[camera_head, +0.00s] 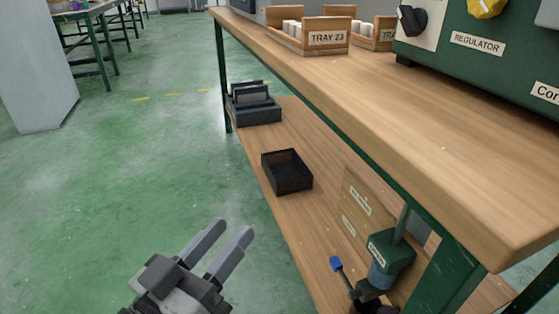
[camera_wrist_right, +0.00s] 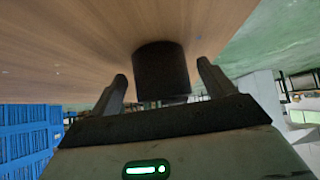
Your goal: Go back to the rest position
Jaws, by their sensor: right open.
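My left gripper (camera_head: 235,227) is in the lower left of the head view, over the green floor and left of the bench. Its two fingers are apart with nothing between them. My right gripper (camera_wrist_right: 162,75) shows in the right wrist view with its fingers spread. A dark cylinder (camera_wrist_right: 162,72) stands between and beyond those fingers, against a wooden surface, with a gap on each side. I cannot clearly make out my right gripper in the head view. A wooden tray labelled TRAY 23 (camera_head: 327,38) stands on the bench top, holding white pieces.
The wooden bench top (camera_head: 440,130) spans the right, with a green regulator box (camera_head: 480,35) on it. The lower shelf (camera_head: 262,160) holds a black open bin (camera_head: 287,172), a dark slotted holder (camera_head: 254,108) and a green labelled device (camera_head: 391,250).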

